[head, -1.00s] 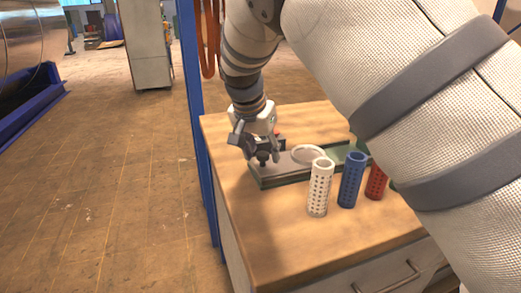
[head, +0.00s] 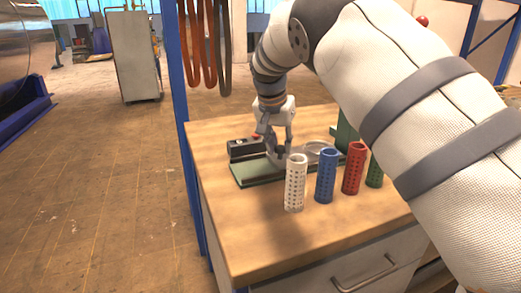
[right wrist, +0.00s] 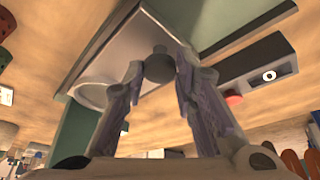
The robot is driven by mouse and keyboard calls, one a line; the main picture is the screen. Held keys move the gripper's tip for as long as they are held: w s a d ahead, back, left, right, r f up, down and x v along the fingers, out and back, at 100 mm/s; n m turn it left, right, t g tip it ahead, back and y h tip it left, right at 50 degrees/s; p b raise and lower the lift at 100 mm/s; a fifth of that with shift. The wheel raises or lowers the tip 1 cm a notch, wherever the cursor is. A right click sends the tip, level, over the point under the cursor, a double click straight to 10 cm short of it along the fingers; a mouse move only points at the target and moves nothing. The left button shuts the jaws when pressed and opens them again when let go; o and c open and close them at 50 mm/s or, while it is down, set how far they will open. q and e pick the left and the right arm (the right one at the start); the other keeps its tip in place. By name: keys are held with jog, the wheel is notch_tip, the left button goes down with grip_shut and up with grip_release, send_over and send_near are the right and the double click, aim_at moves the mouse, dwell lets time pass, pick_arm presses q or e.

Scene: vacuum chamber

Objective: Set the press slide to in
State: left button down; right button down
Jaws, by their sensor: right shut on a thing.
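The press stands on the wooden bench, with a long green bed (head: 256,174) and a green upright (head: 346,135) at its right end. A grey slide with a round recess (head: 320,147) lies on the bed near the upright, and the bed's left end is bare. In the right wrist view, the slide (right wrist: 145,32) has a dark knob (right wrist: 158,66) standing on it. My right gripper (head: 275,148) is shut on this knob; its two fingers (right wrist: 159,72) touch its sides. My left gripper is not in view.
White (head: 295,183), blue (head: 326,176), red (head: 352,168) and green (head: 375,170) perforated tubes stand in front of the press. A black box (head: 246,148) with a red button sits behind the bed. The bench's front left is clear.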

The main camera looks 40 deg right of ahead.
jog(key=shift+s+d, duration=0.15)
jog(key=shift+d, duration=0.4)
jog(key=c, duration=1.5)
grip_release()
jog(key=shift+o, duration=0.9)
jog(key=shift+d+f, duration=0.1)
jog(key=shift+d, duration=0.1)
jog(key=shift+a, duration=0.15)
jog(key=v, duration=1.2)
jog(key=shift+s, duration=0.1)
